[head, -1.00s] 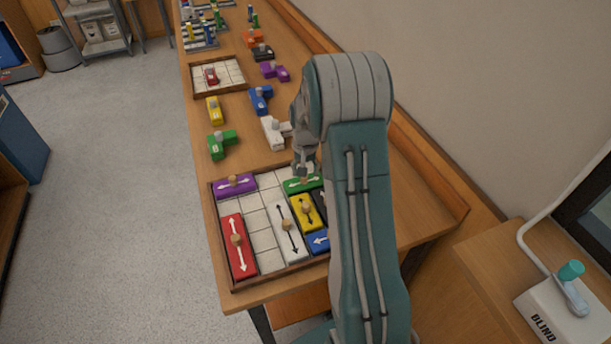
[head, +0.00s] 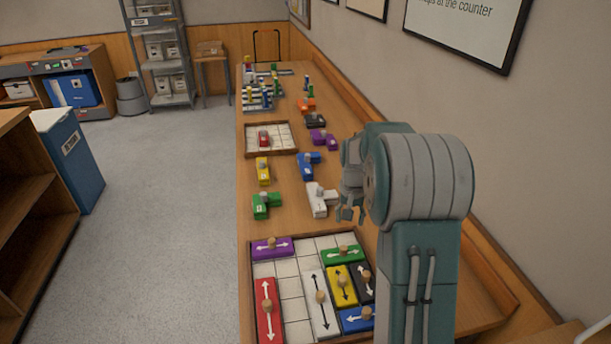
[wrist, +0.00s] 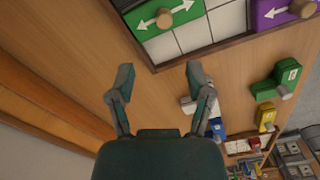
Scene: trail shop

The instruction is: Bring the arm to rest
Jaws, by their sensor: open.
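My gripper (head: 349,214) is raised above the counter, beyond the sliding-block board (head: 247,290). In the wrist view my gripper (wrist: 157,85) has its two fingers spread apart with nothing between them. The board holds a green block (head: 343,254), a purple block (head: 271,248), a red block (head: 268,308), a white block (head: 316,292), a yellow block (head: 347,297), a black block and a blue block, each marked with an arrow. The green block also shows at the top of the wrist view (wrist: 140,21), apart from the fingers. My arm hides part of the board's right side.
Loose pieces lie along the counter (head: 283,200): white (head: 316,207), green (head: 261,208), blue (head: 304,169), yellow (head: 263,177) and purple (head: 328,140). A small tray (head: 248,140) with a red piece is farther back. A wall runs along the right side.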

